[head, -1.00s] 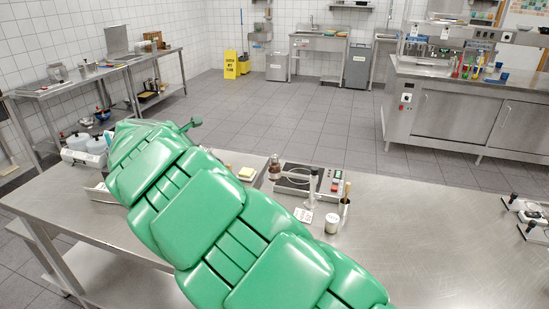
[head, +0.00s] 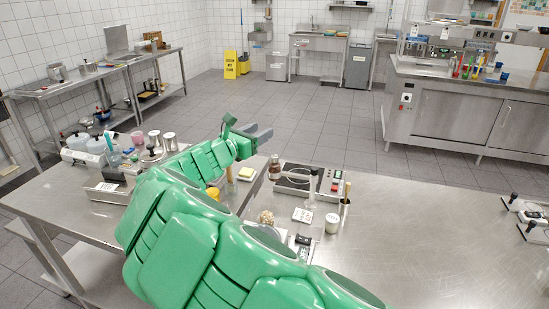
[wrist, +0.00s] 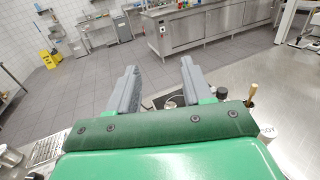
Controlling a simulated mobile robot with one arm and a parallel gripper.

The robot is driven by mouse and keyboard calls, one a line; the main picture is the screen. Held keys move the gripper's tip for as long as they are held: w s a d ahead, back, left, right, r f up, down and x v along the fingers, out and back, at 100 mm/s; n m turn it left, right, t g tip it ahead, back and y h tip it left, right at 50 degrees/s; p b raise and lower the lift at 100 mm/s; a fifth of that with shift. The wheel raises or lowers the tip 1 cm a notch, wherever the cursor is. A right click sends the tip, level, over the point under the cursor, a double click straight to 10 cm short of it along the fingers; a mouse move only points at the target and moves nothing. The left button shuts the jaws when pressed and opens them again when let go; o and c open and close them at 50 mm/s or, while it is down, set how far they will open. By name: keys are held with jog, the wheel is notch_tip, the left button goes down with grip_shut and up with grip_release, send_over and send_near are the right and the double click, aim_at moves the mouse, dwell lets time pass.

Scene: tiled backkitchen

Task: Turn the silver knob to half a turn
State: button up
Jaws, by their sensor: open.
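I cannot clearly make out a silver knob in either view. A bench device with a dark top plate and a control panel (head: 336,181) with red and green buttons stands at the middle of the near steel table; any knob on it is too small to tell. My gripper (head: 262,133) is raised above the table's far edge, left of and beyond this device, and points away toward the room. In the wrist view, the two grey fingers of my gripper (wrist: 158,72) are apart with nothing held between them. My green arm hides part of the table.
The near steel table (head: 430,235) is largely clear on the right. A brown bottle (head: 274,168), a white jar (head: 332,223) and a yellow sponge (head: 246,174) stand near the device. Metal cups (head: 162,140) and flasks crowd the left end. Tiled floor lies beyond.

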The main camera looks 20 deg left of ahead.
send_near(272, 159)
jog(key=x, duration=0.4)
jog(key=shift+x, duration=3.65)
jog(key=shift+r, duration=0.1)
jog(key=c, duration=0.9)
